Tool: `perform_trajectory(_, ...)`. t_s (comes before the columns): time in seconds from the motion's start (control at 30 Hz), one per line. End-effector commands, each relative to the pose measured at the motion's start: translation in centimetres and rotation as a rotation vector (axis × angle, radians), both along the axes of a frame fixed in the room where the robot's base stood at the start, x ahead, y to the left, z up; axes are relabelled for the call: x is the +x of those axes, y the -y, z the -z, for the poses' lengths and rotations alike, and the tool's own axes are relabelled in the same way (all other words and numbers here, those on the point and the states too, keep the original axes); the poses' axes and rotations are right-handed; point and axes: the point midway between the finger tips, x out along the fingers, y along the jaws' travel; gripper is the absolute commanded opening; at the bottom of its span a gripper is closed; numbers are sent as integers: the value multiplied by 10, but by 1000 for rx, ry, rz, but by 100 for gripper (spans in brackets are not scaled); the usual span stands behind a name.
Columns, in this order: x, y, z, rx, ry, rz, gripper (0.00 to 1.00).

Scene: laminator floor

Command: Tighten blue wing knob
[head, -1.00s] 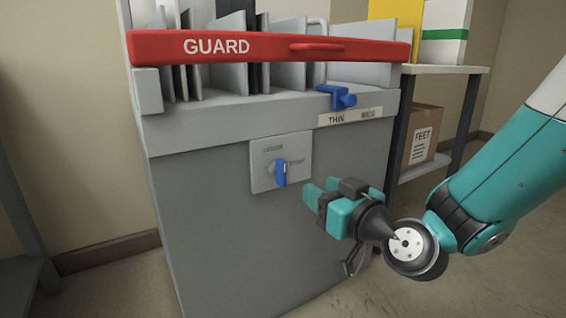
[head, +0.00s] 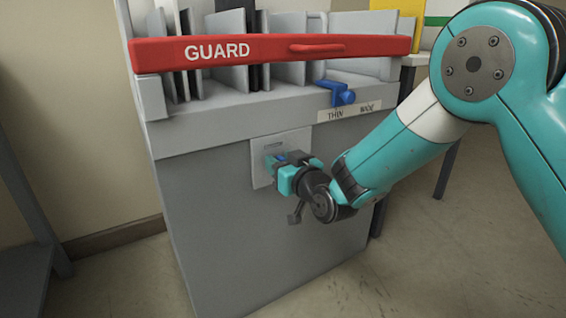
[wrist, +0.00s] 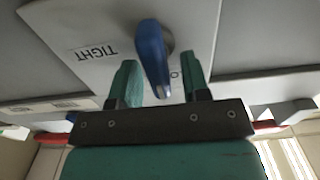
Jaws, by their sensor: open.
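The blue wing knob (wrist: 152,58) sits on a light grey plate (head: 262,148) on the front of the grey machine. In the wrist view, the "TIGHT" lettering is upside down to the knob's left. My gripper (wrist: 161,70) is open with one finger on each side of the knob's wing. A gap shows between the wing and both fingers. In the head view, my gripper (head: 277,162) is at the plate and hides most of the knob; only a bit of blue shows.
A red guard bar (head: 270,48) crosses the machine above the plate. A blue clamp (head: 337,93) sits on the ledge above a thin/thick label (head: 349,112). Several upright grey sheets (head: 227,63) stand behind the bar. Floor is clear at the right.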

Motion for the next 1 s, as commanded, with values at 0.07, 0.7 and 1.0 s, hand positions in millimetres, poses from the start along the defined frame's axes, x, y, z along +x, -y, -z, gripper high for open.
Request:
perform_trajectory(0.07, 0, 0, 0, 0, 0, 0, 43)
perform_trajectory(0.7, 2, 2, -2, 23, -11, 4, 0)
perform_trajectory(1.0, 4, 5, -4, 165, -106, 4, 0)
